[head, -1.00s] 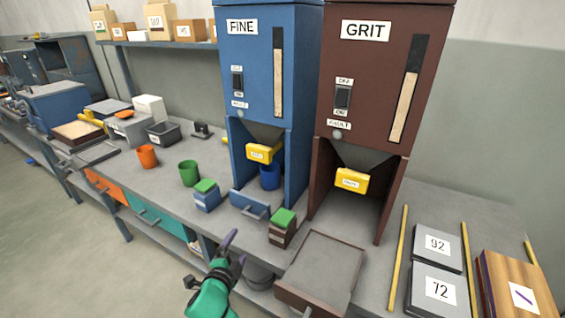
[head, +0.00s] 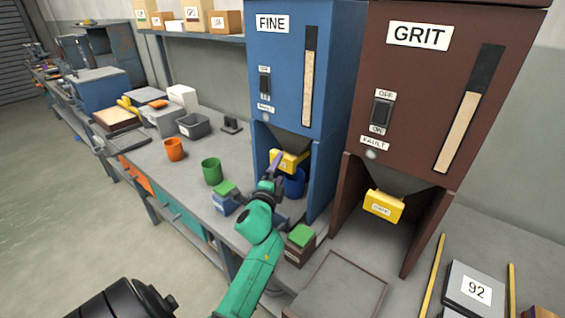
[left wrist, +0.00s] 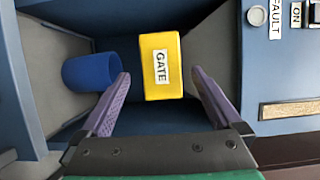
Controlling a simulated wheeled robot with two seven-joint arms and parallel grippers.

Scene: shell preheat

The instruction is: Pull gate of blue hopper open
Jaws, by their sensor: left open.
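The blue hopper (head: 283,70), labelled FINE, stands on the bench. Its yellow gate (head: 290,163) sits under the chute and faces me in the left wrist view (left wrist: 161,88), labelled GATE. My left gripper (head: 260,178) is in front of the hopper's lower bay. In the left wrist view, its purple fingers (left wrist: 160,80) are spread to either side of the gate, with gaps between them and the block. They appear not to touch it. A blue cup (head: 295,184) stands below the gate and partly behind the gripper. My right gripper is not in view.
The brown GRIT hopper (head: 440,95) with its own yellow gate (head: 383,206) stands to the right. A green cup (head: 212,171), an orange cup (head: 174,149) and green-topped blocks (head: 301,236) stand on the bench near my left arm.

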